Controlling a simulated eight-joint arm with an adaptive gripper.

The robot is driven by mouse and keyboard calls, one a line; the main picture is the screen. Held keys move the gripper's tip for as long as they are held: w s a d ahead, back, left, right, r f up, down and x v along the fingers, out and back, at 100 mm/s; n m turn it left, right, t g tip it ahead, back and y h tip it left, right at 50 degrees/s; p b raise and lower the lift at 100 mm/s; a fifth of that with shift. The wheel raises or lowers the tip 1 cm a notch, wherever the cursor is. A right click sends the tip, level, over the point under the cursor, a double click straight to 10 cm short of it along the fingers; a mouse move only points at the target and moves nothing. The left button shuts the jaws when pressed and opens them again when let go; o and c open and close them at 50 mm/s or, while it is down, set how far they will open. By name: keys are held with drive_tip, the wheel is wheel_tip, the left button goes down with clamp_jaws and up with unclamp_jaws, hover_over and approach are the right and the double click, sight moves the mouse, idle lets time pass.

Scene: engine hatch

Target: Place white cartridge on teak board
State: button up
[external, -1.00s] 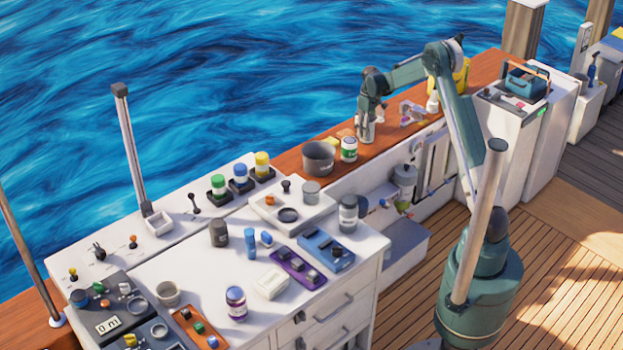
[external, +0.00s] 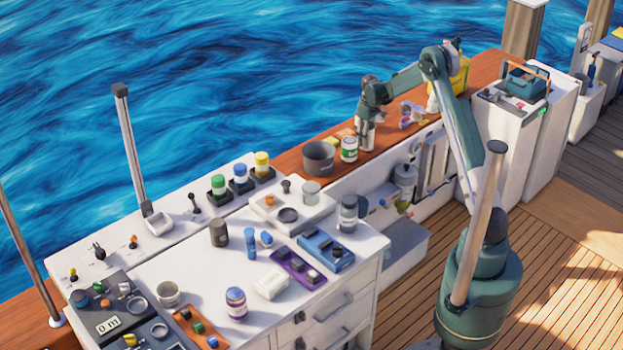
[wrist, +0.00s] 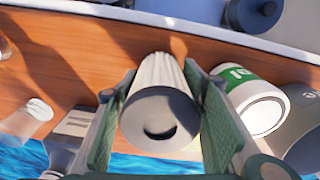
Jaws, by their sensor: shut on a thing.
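The white cartridge (wrist: 158,118) is a ribbed, pale cylinder with a grey end cap that has a dark slot. My gripper (wrist: 160,92) is shut on it, with a green finger on each side. In the external view my gripper (external: 367,122) points down over the teak board (external: 290,163), the orange-brown wooden ledge along the water side. The cartridge (external: 364,141) shows below the fingers, roughly upright, at board level. I cannot tell whether its base touches the wood. The board also shows behind it in the wrist view (wrist: 95,45).
A white can with a green label (external: 349,150) stands close beside the cartridge, and a dark grey pot (external: 318,158) stands beyond it. Small items (external: 411,114) and a yellow container (external: 460,76) are on the board's other side. The white counter (external: 215,285) is crowded.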

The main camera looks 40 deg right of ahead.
drive_tip(key=shift+f, duration=0.15)
drive_tip(key=o, duration=0.9)
wheel_tip(320, 180, up, 12)
drive_tip(key=shift+r+p, duration=0.2)
drive_tip(key=shift+p, duration=0.55)
idle(0.3)
